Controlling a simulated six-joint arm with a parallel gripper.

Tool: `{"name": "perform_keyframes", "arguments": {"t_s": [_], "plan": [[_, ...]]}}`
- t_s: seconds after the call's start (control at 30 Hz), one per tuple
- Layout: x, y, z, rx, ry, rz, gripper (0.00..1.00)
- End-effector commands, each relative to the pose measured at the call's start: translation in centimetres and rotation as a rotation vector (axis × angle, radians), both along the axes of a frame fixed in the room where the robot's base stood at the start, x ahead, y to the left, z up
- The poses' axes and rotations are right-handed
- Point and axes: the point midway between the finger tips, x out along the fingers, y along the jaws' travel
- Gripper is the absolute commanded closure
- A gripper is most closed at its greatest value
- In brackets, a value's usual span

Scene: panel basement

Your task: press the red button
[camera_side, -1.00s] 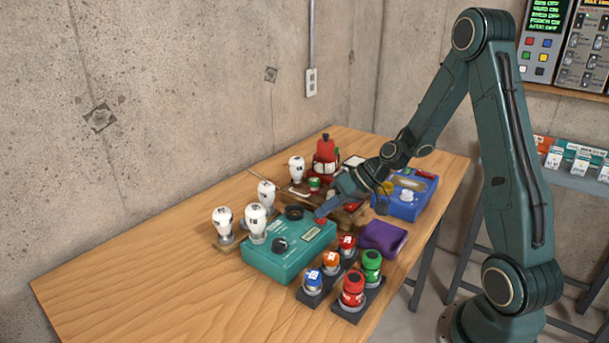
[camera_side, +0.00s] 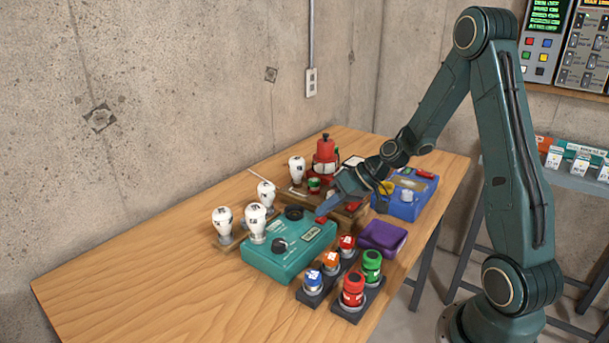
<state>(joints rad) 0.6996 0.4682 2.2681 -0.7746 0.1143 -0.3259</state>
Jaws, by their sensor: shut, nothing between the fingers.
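A small red button (camera_side: 321,220) sits at the right back corner of the top of a teal box (camera_side: 285,262) on the wooden table. My gripper (camera_side: 320,211) is shut and empty, pointing down and left, with its tip just above or at this button. I cannot tell whether it touches. Other red-topped parts stand in front: a red-capped one (camera_side: 347,242) in the back row of the dark holders and a larger red one (camera_side: 353,287) in front.
Black knobs (camera_side: 279,245) and white bulbs (camera_side: 223,221) stand on and beside the teal box. A red device (camera_side: 325,155) stands behind. The table's left front is clear.

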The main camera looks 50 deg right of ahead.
Motion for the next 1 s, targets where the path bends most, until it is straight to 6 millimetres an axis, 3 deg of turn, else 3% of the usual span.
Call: {"name": "perform_keyframes", "arguments": {"t_s": [0.73,1.0], "plan": [[0.0,0.0,1.3,-0.001,-0.002,0.000,1.00],[0.0,0.0,3.0,-0.002,-0.005,0.000,1.00]]}}
